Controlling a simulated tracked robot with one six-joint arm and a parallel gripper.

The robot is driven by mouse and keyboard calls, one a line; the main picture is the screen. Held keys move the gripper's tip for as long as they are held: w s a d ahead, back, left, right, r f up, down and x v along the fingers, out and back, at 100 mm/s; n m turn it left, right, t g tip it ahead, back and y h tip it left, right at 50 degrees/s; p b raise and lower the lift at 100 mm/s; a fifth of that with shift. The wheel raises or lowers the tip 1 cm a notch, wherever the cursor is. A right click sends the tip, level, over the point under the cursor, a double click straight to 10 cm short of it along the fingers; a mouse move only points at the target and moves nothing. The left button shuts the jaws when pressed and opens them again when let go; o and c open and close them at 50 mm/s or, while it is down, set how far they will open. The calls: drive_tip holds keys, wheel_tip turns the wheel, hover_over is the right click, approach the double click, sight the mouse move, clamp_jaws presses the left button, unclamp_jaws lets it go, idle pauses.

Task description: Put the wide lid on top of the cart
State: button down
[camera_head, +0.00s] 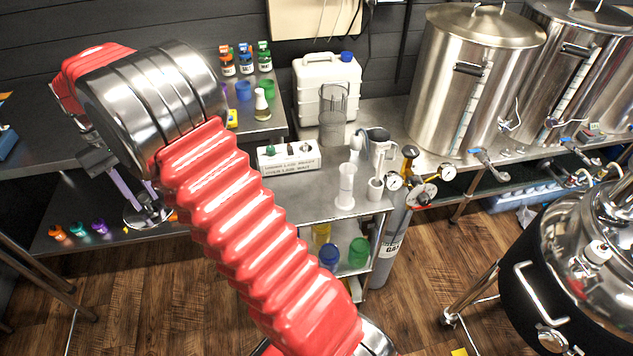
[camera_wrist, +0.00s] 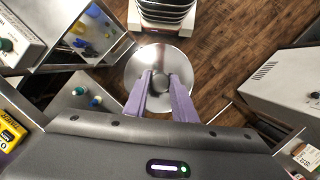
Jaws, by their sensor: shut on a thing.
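The wide lid (camera_head: 150,220) is a round, shiny steel disc with a knob in its middle. It also shows in the wrist view (camera_wrist: 160,54), where the purple fingers of my gripper (camera_wrist: 159,80) close on its knob from both sides. In the head view my gripper (camera_head: 134,203) points down at the left with the lid below its fingertips, left of the cart. The steel cart (camera_head: 305,206) stands in the middle.
The cart's lower shelf holds yellow, blue and green (camera_head: 359,252) bottles. A gas cylinder (camera_head: 396,246) with gauges stands against its right side. Steel kettles (camera_head: 470,85) stand on the back bench. The cart top's front-middle is bare. A vessel (camera_head: 560,270) stands front right.

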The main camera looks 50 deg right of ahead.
drive_tip(key=s+d+m+y, duration=0.2)
drive_tip(key=s+d+m, duration=0.1)
drive_tip(key=d+m, duration=0.5)
drive_tip(key=m+t, duration=0.6)
drive_tip(key=m, duration=1.6)
hover_over(297, 201)
drive_tip(key=shift+f+h, duration=0.4)
drive_tip(key=shift+f, duration=0.05)
wheel_tip(297, 201, down, 6)
drive_tip(key=shift+f, duration=0.15)
drive_tip(key=shift+f, duration=1.85)
drive_tip(key=shift+f, duration=0.1)
